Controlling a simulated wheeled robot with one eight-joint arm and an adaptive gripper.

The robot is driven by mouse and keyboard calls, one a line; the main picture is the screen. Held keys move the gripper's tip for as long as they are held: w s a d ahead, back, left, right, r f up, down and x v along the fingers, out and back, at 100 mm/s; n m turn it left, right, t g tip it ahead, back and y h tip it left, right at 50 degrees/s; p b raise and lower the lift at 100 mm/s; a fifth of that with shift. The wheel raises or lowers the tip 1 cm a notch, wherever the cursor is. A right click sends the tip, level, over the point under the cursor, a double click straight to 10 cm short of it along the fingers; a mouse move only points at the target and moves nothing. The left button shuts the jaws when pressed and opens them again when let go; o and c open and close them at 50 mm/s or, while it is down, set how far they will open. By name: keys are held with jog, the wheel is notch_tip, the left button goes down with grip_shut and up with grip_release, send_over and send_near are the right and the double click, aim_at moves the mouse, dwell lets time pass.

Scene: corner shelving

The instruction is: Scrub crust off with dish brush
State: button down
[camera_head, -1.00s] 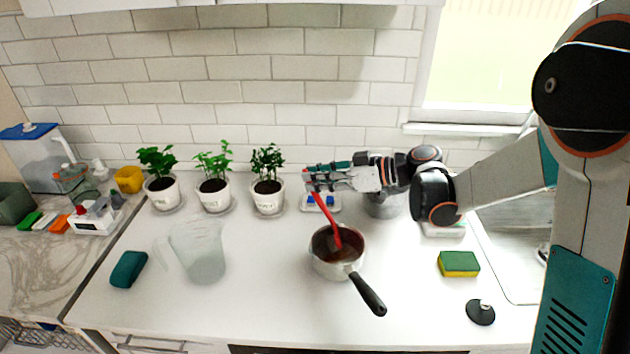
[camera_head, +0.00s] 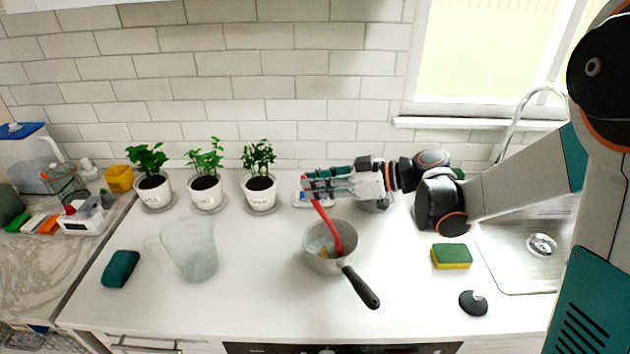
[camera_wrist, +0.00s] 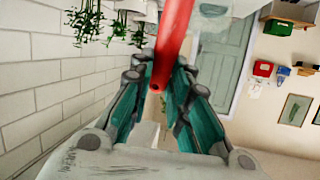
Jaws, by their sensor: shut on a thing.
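The red dish brush (camera_head: 324,217) is held by my gripper (camera_head: 308,186) near the top of its handle. Its handle slants down into the saucepan (camera_head: 315,263), where its head is low inside the pan and hard to make out. In the wrist view the red handle (camera_wrist: 174,45) passes between the teal fingers of my gripper (camera_wrist: 160,80). The saucepan is metal with a black handle (camera_head: 361,287) pointing to the front right. Its inside shows a patch of yellow-brown crust (camera_head: 318,246) and greyer metal around it.
A green and yellow sponge (camera_head: 451,256) and a black knob-like lid (camera_head: 473,303) lie to the right. A clear pitcher (camera_head: 192,252) and a teal sponge (camera_head: 120,268) are at left. Potted plants (camera_head: 260,192) line the wall. The sink (camera_head: 520,250) is at right.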

jog(key=shift+s+d+f, duration=0.1)
jog(key=shift+s+d, duration=0.1)
jog(key=shift+s, duration=0.45)
jog(key=shift+s+d+f, duration=0.1)
jog(key=shift+s+d, duration=0.1)
jog(key=shift+s, duration=0.45)
jog(key=shift+w+r+b, duration=0.1)
jog(key=shift+w+b, duration=0.05)
jog(key=shift+b, duration=0.15)
jog(key=w+a, duration=0.2)
jog(key=w, duration=0.5)
jog(key=shift+w+a+b, duration=0.15)
jog(key=shift+a+b, duration=0.15)
jog(key=shift+b, duration=0.05)
jog(key=shift+r, duration=0.15)
notch_tip(320, 180, up, 7)
jog(key=p, duration=0.4)
dwell(0.3)
dwell(0.3)
